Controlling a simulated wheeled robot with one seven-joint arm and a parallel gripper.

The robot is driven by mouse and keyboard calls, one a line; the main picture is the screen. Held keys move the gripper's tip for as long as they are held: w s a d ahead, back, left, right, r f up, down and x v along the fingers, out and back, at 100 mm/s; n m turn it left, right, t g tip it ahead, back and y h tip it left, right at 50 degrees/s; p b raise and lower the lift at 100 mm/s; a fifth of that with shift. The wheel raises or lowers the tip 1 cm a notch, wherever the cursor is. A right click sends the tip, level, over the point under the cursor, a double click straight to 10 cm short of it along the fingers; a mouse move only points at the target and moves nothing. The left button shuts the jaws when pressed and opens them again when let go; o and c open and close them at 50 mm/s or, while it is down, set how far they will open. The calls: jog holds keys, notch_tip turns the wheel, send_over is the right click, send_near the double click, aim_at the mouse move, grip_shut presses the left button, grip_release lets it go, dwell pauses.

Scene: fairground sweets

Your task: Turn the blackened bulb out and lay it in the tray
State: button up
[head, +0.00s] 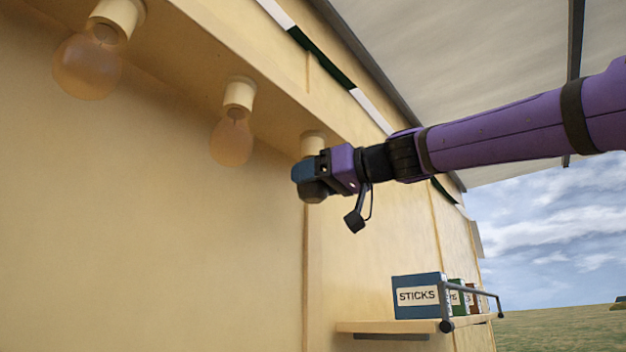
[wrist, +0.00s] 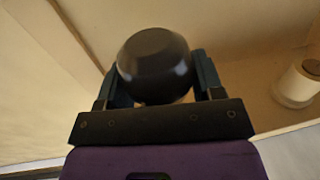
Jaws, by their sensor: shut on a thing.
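The blackened bulb (wrist: 154,62) is a dark, glossy round globe between the two fingers of my gripper (wrist: 158,80) in the wrist view. In the head view my gripper (head: 306,174) is shut on the bulb, and the bulb's dark lower part (head: 313,193) shows beneath the fingers. A cream socket (head: 313,141) on the overhang's underside is directly above. The gripper hides the join, so I cannot tell whether the bulb is still seated in it. I see no tray in either view.
Two amber bulbs hang in sockets to the left, one near (head: 87,68) and one farther along (head: 231,143). A railed shelf (head: 385,327) with a blue STICKS box (head: 418,290) and other boxes is below right. Another cream socket (wrist: 298,82) shows in the wrist view.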

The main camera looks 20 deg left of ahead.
jog(key=shift+m+t+h, duration=0.6)
jog(key=shift+m+t, duration=0.35)
jog(key=shift+t, duration=0.4)
jog(key=shift+m+t+h, duration=0.6)
jog(key=shift+m+t, duration=0.35)
jog(key=shift+t, duration=0.4)
jog(key=shift+m+t+h, duration=0.4)
jog(key=shift+m+t, duration=0.1)
jog(key=shift+t, duration=0.1)
jog(key=o, duration=1.1)
jog(key=shift+c, duration=0.2)
jog(key=shift+n+g+y, duration=0.7)
jog(key=shift+n+g, duration=0.1)
jog(key=shift+g, duration=0.2)
jog(key=n+g+y, duration=0.1)
jog(key=g, duration=0.1)
jog(key=n+g+y, duration=0.1)
jog(key=n+g, duration=0.1)
jog(key=g, duration=0.1)
jog(key=shift+w+n, duration=0.15)
jog(key=shift+n, duration=0.15)
jog(key=n+g, duration=0.3)
jog(key=g, duration=0.2)
